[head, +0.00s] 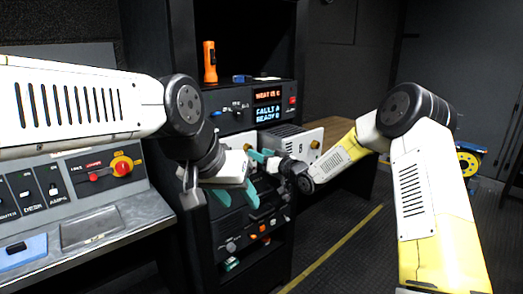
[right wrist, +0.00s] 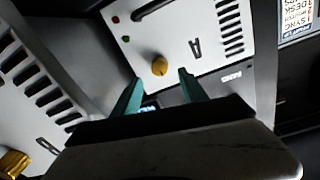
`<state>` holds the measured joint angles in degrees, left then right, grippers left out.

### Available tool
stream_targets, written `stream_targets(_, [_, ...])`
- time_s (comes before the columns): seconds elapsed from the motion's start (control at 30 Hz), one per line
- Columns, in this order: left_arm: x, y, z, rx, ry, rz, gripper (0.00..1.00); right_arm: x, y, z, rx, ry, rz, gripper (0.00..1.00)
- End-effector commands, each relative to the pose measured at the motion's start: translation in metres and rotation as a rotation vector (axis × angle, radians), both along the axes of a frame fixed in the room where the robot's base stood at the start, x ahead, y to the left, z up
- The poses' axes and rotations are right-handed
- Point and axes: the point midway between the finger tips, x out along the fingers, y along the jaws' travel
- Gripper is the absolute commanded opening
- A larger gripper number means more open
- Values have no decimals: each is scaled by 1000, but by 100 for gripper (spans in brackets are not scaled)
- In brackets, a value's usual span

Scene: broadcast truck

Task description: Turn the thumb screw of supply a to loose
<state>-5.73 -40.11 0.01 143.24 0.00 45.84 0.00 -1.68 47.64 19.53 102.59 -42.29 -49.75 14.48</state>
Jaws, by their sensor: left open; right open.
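Supply A (right wrist: 193,28) shows in the right wrist view as a white panel marked A, with a black handle, red and green dots and vent slots. Its yellow thumb screw (right wrist: 159,66) is at the panel's edge. My right gripper (right wrist: 160,77) is open, its teal fingertips on either side of the screw in the picture; I cannot tell whether they touch it. In the head view my right gripper (head: 263,157) is at the rack, and supply A is mostly hidden by my arms. My left gripper (head: 235,196) is open and empty, lower and in front of the rack.
A second white supply (head: 307,143) with a yellow screw stands right of supply A. Above are a display unit (head: 267,104) and an orange flashlight (head: 209,62). A console (head: 95,185) with a red-and-yellow switch is at left.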

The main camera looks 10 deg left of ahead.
Motion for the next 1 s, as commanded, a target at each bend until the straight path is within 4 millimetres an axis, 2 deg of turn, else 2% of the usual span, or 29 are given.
stream_targets(0.1, [0, 0, 0, 0, 0, 0, 46, 13, 17, 0, 0, -2, 2, 51])
stream_targets(0.3, [0, 0, 0, 0, 0, 0, 46, 30, 35, 0, 0, -1, 1, 51])
stream_targets(0.67, [0, 0, 0, 0, 0, 0, 46, 35, 41, 0, -1, -1, 0, 51])
stream_targets(0.77, [0, 0, 0, 0, 0, 0, 46, 35, 41, 0, -1, -1, 0, 35])
stream_targets(0.93, [0, 0, 0, 0, 0, 0, 46, 34, 41, 0, -1, -1, 0, 2])
stream_targets(1.0, [0, 0, 0, 0, 0, 0, 46, 34, 41, 0, -1, -1, 0, 0])
